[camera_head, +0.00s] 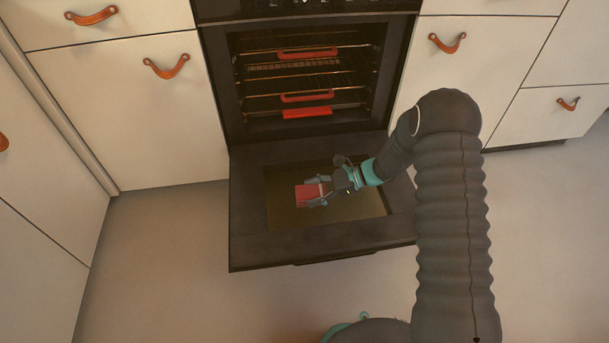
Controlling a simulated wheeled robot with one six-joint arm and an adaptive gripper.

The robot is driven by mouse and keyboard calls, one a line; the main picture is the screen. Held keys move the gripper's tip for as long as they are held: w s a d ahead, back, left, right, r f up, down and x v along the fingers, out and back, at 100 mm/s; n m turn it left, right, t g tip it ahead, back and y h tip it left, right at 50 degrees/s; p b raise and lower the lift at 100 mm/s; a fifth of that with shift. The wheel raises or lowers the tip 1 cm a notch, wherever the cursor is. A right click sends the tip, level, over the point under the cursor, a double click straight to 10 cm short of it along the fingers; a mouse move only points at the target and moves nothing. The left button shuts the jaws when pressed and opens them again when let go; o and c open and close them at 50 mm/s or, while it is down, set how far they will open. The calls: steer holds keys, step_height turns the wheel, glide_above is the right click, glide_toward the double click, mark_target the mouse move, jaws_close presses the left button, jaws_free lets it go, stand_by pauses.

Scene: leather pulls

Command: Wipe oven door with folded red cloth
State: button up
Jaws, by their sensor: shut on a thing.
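The oven door (255,245) is dark with a glass pane (360,207) in its middle. It is folded down open in front of the oven. My gripper (316,192) is over the left-middle part of the pane, reaching in from the right. It is shut on the folded red cloth (308,195), which shows as a small red block at the fingertips. The cloth is over the glass; I cannot tell whether it touches it. My arm hides part of the door's right side.
The open oven (305,75) holds racks with red pieces (307,112) along their fronts. Pale cabinets with leather pulls (166,66) stand on both sides. The floor (170,270) left of and in front of the door is clear.

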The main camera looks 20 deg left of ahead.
steer(key=shift+s+a, duration=0.4)
steer(key=shift+a, duration=0.35)
step_height(320, 180, up, 5)
steer(key=shift+d+f+p, duration=0.1)
steer(key=shift+f+p, duration=0.1)
steer(key=shift+p, duration=0.55)
steer(key=shift+r+p, duration=1.35)
steer(key=shift+r, duration=1)
